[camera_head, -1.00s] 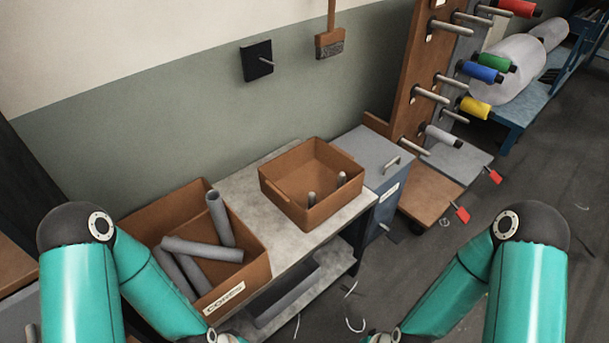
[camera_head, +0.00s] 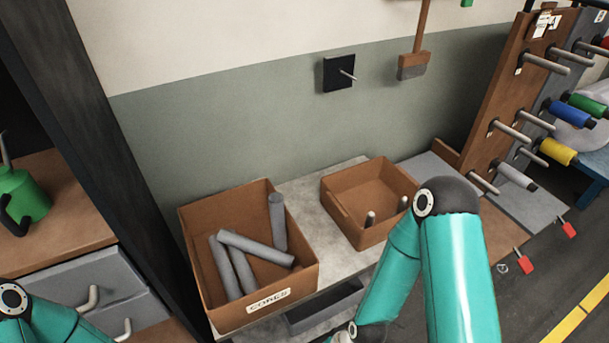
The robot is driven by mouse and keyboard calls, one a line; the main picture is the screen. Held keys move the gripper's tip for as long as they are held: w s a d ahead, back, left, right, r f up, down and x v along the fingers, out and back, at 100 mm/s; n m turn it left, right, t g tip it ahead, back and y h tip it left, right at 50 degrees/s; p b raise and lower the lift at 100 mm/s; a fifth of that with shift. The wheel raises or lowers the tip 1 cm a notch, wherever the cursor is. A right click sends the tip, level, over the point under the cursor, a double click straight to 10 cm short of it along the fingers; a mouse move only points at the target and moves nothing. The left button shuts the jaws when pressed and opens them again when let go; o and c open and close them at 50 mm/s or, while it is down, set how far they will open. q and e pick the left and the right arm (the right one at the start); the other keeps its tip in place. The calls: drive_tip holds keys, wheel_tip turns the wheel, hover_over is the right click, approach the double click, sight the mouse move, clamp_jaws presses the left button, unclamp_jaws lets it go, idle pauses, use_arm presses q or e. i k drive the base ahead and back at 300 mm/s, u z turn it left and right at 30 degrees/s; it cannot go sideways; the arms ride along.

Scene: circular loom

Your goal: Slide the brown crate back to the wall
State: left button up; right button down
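Two brown crates stand on a grey bench (camera_head: 306,205) along the wall. The smaller, open crate (camera_head: 352,227) is right of centre, with two short pale pegs (camera_head: 370,218) showing in it; my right arm covers part of its right side. A strip of bench shows between its back left side and the wall. The larger crate (camera_head: 200,214), labelled CORES, is to its left and holds several grey tubes (camera_head: 278,222). My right arm comes down in front of the bench and my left arm is at the bottom left corner. Both grippers are outside the picture.
A dark post (camera_head: 110,150) stands left of the bench, by a wooden-topped cabinet with a green can (camera_head: 22,197). A black wall plate with a peg (camera_head: 338,73) and a brush (camera_head: 414,60) hang above. A spool rack (camera_head: 505,95) stands right.

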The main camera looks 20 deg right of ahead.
sight(378, 185)
drive_tip(key=z, duration=1.25)
drive_tip(key=i, duration=0.15)
drive_tip(key=u, duration=3.3)
drive_tip(key=i, duration=0.15)
drive_tip(key=u, duration=0.1)
drive_tip(key=k, duration=2.2)
drive_tip(key=z, duration=1.4)
drive_tip(key=i, duration=1)
drive_tip(key=u, duration=0.05)
